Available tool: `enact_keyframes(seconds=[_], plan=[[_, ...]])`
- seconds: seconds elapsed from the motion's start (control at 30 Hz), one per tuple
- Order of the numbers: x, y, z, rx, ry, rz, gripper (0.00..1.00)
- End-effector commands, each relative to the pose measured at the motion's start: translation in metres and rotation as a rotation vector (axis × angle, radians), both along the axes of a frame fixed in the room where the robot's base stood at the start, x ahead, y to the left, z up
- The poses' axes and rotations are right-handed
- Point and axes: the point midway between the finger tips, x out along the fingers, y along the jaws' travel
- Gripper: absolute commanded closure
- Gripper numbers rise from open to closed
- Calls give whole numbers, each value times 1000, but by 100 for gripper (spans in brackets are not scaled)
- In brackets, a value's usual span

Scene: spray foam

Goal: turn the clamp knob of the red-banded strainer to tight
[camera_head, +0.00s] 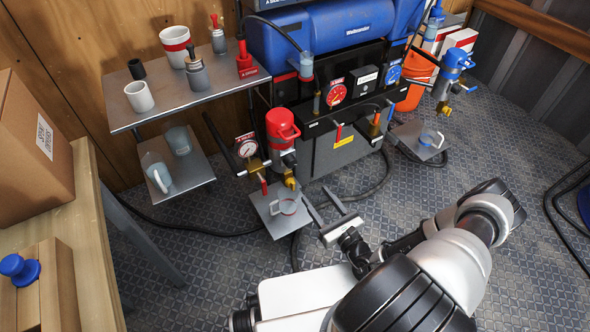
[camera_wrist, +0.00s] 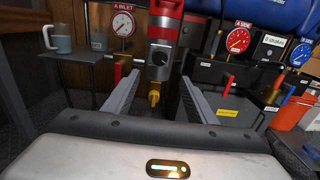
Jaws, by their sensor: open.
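The red-banded strainer (camera_head: 281,130) stands upright on the near side of the machine, with a red top and a grey body. It also shows in the wrist view (camera_wrist: 165,22), at the top centre. A dark knob (camera_wrist: 160,53) with a pale mark faces me low on its body; I take this to be the clamp knob. Brass fittings hang below it. My gripper (camera_head: 320,193) is open and empty, low in front of the strainer and apart from it. In the wrist view, its two fingers (camera_wrist: 160,82) lie left and right of the brass outlet, below the knob.
A gauge (camera_head: 247,149) and a red-handled valve (camera_wrist: 117,74) sit left of the strainer. A blue-topped strainer (camera_head: 455,62) is farther right. Black hoses lie on the floor. The floor at right is mostly open.

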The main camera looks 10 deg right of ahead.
Motion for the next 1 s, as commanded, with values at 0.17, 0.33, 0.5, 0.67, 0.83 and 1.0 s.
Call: enact_keyframes(seconds=[0.17, 0.33, 0.5, 0.67, 0.83, 1.0], plan=[[38, 14, -2, -1, -3, 5, 48], [73, 25, -2, -1, -3, 6, 48], [106, 35, -2, -2, -3, 4, 48], [127, 42, -1, -3, -2, 4, 48], [138, 46, 0, -2, -1, 5, 48], [140, 46, 0, -2, -1, 4, 48]])
